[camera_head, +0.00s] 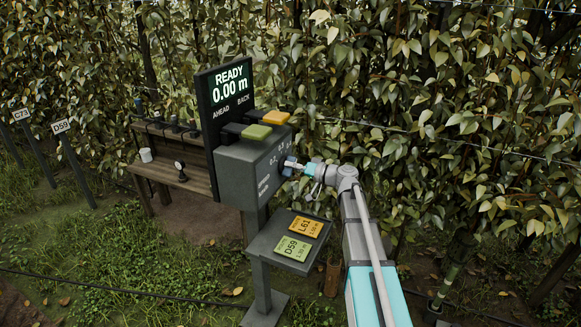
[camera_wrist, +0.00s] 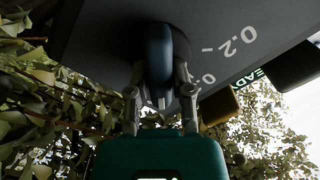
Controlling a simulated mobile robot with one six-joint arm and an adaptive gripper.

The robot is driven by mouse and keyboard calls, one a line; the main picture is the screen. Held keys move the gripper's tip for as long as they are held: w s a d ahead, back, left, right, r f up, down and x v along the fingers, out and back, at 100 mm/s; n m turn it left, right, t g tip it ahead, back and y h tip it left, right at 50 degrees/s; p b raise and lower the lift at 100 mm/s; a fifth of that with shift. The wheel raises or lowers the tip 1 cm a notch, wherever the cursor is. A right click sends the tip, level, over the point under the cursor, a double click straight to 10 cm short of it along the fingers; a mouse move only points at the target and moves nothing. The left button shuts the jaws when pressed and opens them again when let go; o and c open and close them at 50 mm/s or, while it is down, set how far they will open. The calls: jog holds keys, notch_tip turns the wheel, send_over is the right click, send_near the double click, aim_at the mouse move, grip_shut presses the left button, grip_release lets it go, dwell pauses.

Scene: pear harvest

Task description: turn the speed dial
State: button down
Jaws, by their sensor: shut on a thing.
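The speed dial (camera_wrist: 158,60) is a dark blue round knob on the side face of the grey control box (camera_head: 238,168). In the head view the dial (camera_head: 289,166) is small and partly hidden by my gripper. My gripper (camera_head: 297,168) reaches it from the right. In the wrist view my gripper (camera_wrist: 160,95) has one finger on each side of the dial and is shut on it. White numbers, among them 0.2 (camera_wrist: 237,41), stand beside the dial. Which mark the dial points to cannot be told.
A screen (camera_head: 229,84) above the box reads READY 0.00 m. A tilted shelf (camera_head: 270,248) below carries two tags. A wooden bench (camera_head: 178,177) stands behind left. Leafy vines (camera_head: 450,110) hang close behind my arm.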

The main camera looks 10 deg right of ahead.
jog(key=shift+w+d+r, duration=0.1)
jog(key=shift+w+d, duration=0.1)
jog(key=c, duration=0.7)
grip_release()
jog(key=shift+o, duration=0.9)
jog(key=shift+s, duration=0.1)
jog(key=shift+a, duration=0.1)
jog(key=v, duration=1.2)
